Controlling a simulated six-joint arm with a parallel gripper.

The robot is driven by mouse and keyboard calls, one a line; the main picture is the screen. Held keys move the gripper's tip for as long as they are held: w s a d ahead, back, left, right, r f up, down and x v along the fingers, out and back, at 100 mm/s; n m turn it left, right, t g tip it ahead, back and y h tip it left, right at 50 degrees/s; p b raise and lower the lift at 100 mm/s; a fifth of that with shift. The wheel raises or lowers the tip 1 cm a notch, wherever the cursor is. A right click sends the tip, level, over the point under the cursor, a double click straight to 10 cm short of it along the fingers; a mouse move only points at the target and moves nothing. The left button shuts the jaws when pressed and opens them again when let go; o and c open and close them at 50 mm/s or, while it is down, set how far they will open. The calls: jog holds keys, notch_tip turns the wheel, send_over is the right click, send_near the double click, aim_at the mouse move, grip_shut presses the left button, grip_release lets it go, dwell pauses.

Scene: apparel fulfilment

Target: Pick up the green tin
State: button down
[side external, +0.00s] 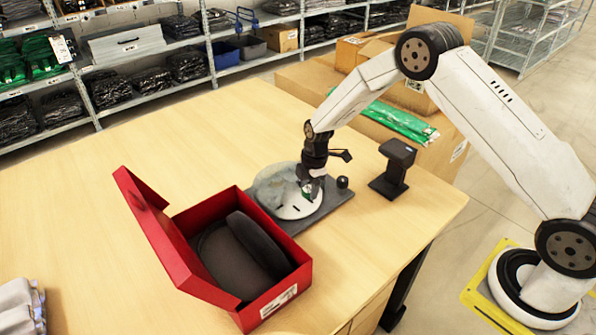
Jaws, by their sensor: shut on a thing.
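The green tin (307,194) shows as a small green and white patch at the right side of a round pale disc (292,211). My gripper (311,188) points down over it and is shut on it. The fingers hide much of the tin. I cannot tell whether the tin touches the disc or is just above it.
The disc is on a dark grey board (325,208), with a translucent greyish bag-like thing (272,187) on it. A small black knob (342,182) and a black stand (394,168) are to the right. An open red box (290,293) holds a dark item.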

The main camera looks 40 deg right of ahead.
jog(key=s+r, duration=0.7)
jog(key=s, duration=0.5)
jog(key=shift+r, duration=0.2)
jog(key=shift+w, duration=0.1)
dwell(0.4)
